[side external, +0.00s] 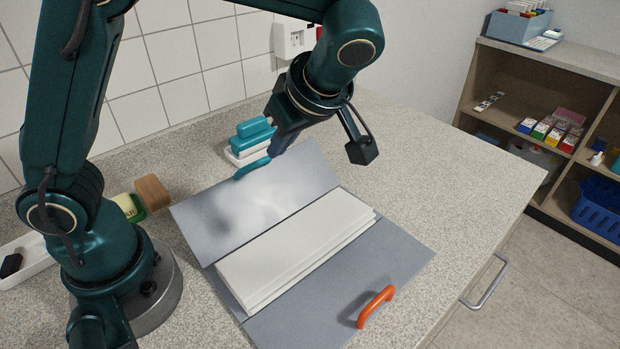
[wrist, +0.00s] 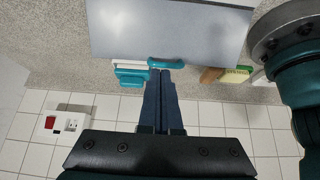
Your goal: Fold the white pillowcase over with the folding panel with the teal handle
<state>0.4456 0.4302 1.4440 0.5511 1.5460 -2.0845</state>
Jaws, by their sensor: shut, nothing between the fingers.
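The white pillowcase (side external: 295,250) lies as a layered, narrow strip along the middle of the grey folding board. The panel with the teal handle (side external: 235,208) is on the board's wall side, beside the pillowcase and not over it; it also shows in the wrist view (wrist: 170,30). I cannot tell whether it is flat or slightly tilted. Its teal handle (side external: 252,168) is at the outer edge and shows in the wrist view (wrist: 166,63). My gripper (side external: 278,150) is shut and empty, its fingertips (wrist: 161,72) right by this handle. Whether they touch it is unclear.
The opposite panel (side external: 395,255) lies open with an orange handle (side external: 376,306). A teal-and-white stack (side external: 250,140) stands close behind my gripper, near the tiled wall. A wooden-backed brush or block (side external: 152,192) is at left. The counter at right is clear.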

